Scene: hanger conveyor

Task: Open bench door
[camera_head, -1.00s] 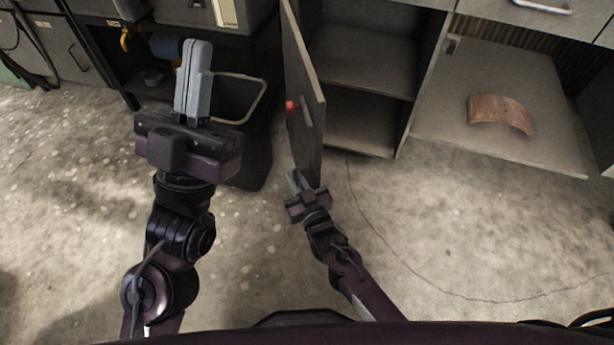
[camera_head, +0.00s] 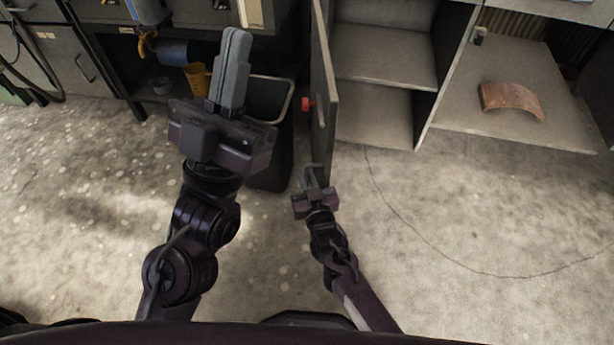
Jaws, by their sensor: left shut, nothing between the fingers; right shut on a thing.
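The bench door (camera_head: 327,110) is a grey panel standing open, swung out from the cabinet front and seen nearly edge-on. A red knob-like part (camera_head: 306,103) sticks out on its left face. The open cabinet (camera_head: 385,55) shows bare shelves to the right of the door. My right gripper (camera_head: 311,174) is at the door's lower near end and appears shut on the door panel; the exact contact is small and partly hidden. My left gripper (camera_head: 235,45) is shut and empty, raised to the left of the door and apart from it.
A black bin (camera_head: 270,100) stands left of the door, partly behind my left gripper. A yellow cup (camera_head: 197,77) and a blue object (camera_head: 173,52) are under the left bench. A curved orange-brown piece (camera_head: 512,100) lies on the right shelf. The concrete floor in front is clear.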

